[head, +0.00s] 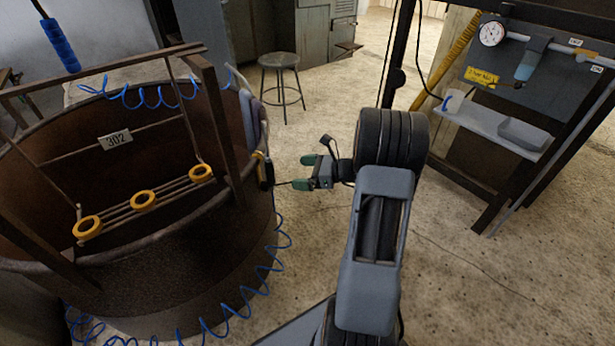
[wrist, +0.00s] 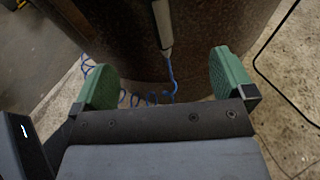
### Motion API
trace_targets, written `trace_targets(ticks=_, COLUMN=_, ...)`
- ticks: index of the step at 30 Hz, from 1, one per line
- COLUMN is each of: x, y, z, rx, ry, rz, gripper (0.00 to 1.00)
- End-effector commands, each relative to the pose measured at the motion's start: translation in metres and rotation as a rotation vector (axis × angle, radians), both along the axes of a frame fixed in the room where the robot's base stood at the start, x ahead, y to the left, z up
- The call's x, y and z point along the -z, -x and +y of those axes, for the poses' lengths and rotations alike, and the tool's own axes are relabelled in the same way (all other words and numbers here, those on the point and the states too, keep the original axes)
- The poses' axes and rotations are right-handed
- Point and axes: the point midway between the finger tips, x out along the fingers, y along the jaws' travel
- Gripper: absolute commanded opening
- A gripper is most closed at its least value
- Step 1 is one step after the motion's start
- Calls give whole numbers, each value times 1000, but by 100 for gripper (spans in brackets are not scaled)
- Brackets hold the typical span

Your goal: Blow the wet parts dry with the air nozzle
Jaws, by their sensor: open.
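Three yellow rings, the parts, sit in a row on the slatted rack in the round brown tank: a left ring (head: 88,228), a middle ring (head: 143,201) and a right ring (head: 201,173). Whether they are wet cannot be told. What looks like the air nozzle (head: 265,170) hangs on the tank's outer right side, dark with a yellow top. In the wrist view its grey body (wrist: 162,22) hangs ahead, between the finger directions, with a blue hose below. My gripper (head: 304,172) is open and empty, its green fingers pointing at the nozzle, apart from it.
The tank (head: 170,290) has a frame with a "302" plate (head: 115,140). A blue coiled hose (head: 265,275) loops down its outside to the floor. A stool (head: 279,62) stands behind. A bench with a gauge panel (head: 560,75) stands right. The floor between is clear.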

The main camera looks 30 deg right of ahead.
Motion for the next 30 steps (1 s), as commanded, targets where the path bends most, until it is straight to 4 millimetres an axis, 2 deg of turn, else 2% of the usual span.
trace_targets(ticks=15, x=19, y=-50, z=55, rx=-5, ry=3, rz=0, gripper=100)
trace_targets(ticks=21, x=23, y=-63, z=67, rx=-4, ry=4, rz=-1, gripper=100)
trace_targets(ticks=30, x=25, y=-70, z=75, rx=-3, ry=4, rz=0, gripper=100)
